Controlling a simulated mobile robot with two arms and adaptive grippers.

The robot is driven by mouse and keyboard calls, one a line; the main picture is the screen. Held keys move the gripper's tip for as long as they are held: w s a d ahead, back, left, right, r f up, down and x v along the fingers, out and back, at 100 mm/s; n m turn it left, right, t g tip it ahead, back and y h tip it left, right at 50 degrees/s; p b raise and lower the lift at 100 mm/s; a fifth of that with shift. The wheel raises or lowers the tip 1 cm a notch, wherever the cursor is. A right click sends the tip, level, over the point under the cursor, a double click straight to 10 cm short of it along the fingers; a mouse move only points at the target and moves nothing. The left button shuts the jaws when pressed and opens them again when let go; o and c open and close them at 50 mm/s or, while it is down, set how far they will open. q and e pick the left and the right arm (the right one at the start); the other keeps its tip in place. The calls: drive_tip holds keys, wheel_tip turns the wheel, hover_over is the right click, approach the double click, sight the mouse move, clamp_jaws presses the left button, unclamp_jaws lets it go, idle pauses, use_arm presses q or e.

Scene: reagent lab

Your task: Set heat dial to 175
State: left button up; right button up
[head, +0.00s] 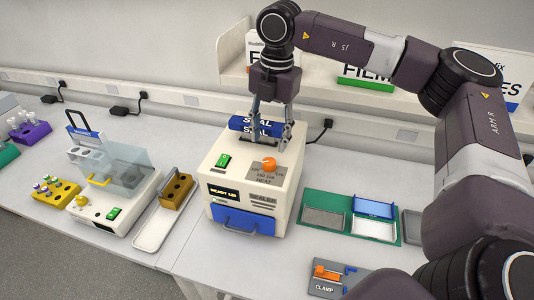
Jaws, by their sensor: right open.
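The sealer (222,178) is a cream box on the bench at the middle of the head view. Its orange heat dial (269,165) sits on the top face, on a grey plate marked HEAT with small numbers around it. The dial's exact setting is too small to read. My right gripper (269,137) is open, pointing down over the rear of the sealer top, just behind the dial. I see nothing between its fingers, and they appear apart from the dial. My left gripper is not in view.
A blue SEAL bar (245,126) lies at the sealer's rear, close to my right fingers. A green switch (223,161) is left of the dial. A green tray (313,200) and a clamp plate (338,278) are right; a clear-lidded device (125,165) stands left.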

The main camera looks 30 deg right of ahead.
sight(270, 161)
drive_tip(key=shift+s+d, duration=0.1)
drive_tip(key=shift+d, duration=0.3)
drive_tip(key=shift+f+p, duration=0.35)
drive_tip(key=shift+p, duration=0.05)
wheel_tip(270, 161, down, 6)
drive_tip(key=p, duration=0.2)
drive_tip(key=shift+a+p, duration=0.15)
drive_tip(key=shift+p, duration=0.2)
drive_tip(key=shift+w+f, duration=0.2)
drive_tip(key=shift+f, duration=0.15)
drive_tip(key=shift+a, duration=0.1)
drive_tip(key=c, duration=1.2)
drive_tip(key=shift+o, duration=0.2)
